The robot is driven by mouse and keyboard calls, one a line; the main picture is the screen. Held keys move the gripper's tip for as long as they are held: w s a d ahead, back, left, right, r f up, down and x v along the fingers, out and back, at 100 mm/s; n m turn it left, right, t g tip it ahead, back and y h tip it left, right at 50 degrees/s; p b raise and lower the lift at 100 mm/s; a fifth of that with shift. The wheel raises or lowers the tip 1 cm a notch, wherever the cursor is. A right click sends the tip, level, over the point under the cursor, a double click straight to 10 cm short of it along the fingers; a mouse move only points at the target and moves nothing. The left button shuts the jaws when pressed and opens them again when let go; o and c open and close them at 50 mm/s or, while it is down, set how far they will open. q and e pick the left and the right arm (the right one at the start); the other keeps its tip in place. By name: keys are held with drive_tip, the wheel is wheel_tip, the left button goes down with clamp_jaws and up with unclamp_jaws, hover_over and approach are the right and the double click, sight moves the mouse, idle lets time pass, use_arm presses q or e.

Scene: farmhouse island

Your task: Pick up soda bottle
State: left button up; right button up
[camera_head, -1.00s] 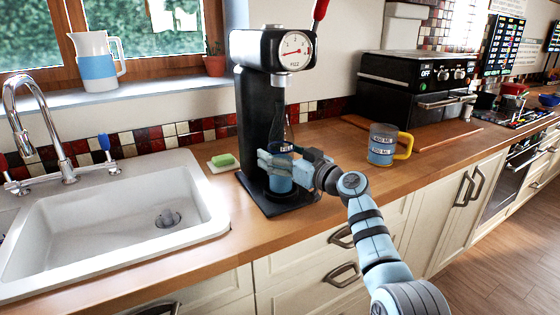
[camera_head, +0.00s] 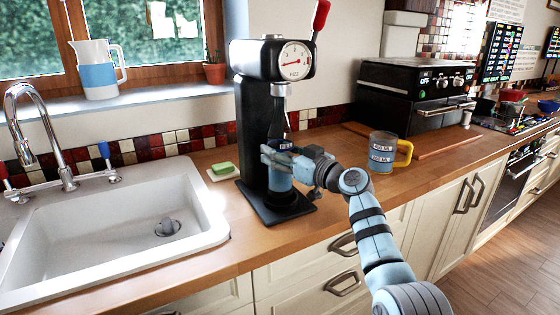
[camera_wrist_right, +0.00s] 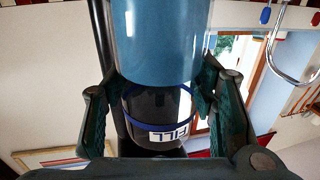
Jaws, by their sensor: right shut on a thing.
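The soda bottle (camera_head: 280,181) is blue in its lower part and dark and clear above, with a small label. It is upright in the black soda machine (camera_head: 252,130), under the nozzle and over the machine's base. My right gripper (camera_head: 278,157) is shut on the bottle's middle from the right. In the right wrist view the bottle (camera_wrist_right: 160,45) fills the middle, its blue part at the top, with a finger of my right gripper (camera_wrist_right: 157,100) on each side. I cannot tell whether the bottle's bottom touches the base. My left gripper is not in view.
A measuring mug (camera_head: 383,158) with a yellow handle stands right of my arm. A green sponge (camera_head: 222,168) lies left of the machine, near the white sink (camera_head: 120,245). A black oven (camera_head: 415,95) stands at the back right. The counter's front strip is clear.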

drive_tip(key=p+v, duration=0.2)
drive_tip(key=v, duration=1.6)
drive_tip(key=shift+r, duration=0.35)
